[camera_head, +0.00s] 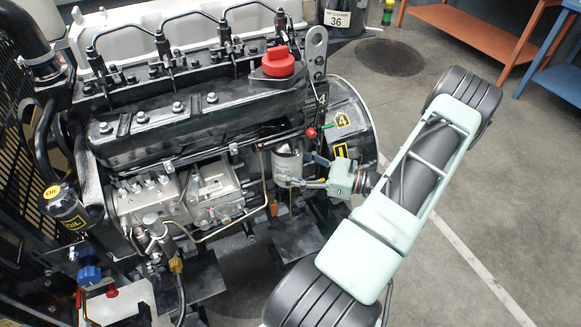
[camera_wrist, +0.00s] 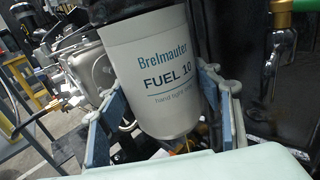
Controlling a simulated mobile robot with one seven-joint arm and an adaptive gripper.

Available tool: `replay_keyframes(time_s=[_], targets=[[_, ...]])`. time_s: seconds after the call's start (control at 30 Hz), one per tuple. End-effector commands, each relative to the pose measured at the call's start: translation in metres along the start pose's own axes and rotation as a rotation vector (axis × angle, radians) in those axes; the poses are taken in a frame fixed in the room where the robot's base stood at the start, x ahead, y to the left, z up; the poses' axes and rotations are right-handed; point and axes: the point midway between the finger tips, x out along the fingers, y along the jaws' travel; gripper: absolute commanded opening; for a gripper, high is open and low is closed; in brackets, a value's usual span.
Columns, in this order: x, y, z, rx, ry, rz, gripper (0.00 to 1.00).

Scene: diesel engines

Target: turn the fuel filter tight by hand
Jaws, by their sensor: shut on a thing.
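The fuel filter (camera_wrist: 160,75) is a white canister labelled "Brelmauter FUEL 10, hand tight only" in the wrist view. It hangs under a dark filter head (camera_wrist: 125,12). In the head view the filter (camera_head: 287,160) shows at the engine's right end. My gripper (camera_wrist: 155,118) has one finger on each side of the canister and is shut on it. In the head view my gripper (camera_head: 301,180) reaches the filter from the right. The back of the canister is hidden, and the thread at its top cannot be seen.
The diesel engine (camera_head: 190,120) fills the left, with a red cap (camera_head: 278,62) on top. A thin fuel pipe (camera_head: 263,178) runs close beside the filter. An oil filter (camera_head: 66,205) is at far left. An orange bench (camera_head: 470,35) stands behind; the floor at right is free.

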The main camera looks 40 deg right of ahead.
Motion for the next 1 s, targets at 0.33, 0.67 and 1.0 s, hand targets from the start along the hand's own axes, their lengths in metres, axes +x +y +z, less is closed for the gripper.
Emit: replay_keyframes(time_s=[0.33, 0.67, 1.0], targets=[[0.001, -0.001, 0.003, 0.000, -0.007, -0.001, 0.76], [0.000, -0.001, 0.000, 0.001, 0.000, -0.003, 0.77], [-0.013, -0.001, 0.000, -0.001, 0.001, -0.004, 0.77]])
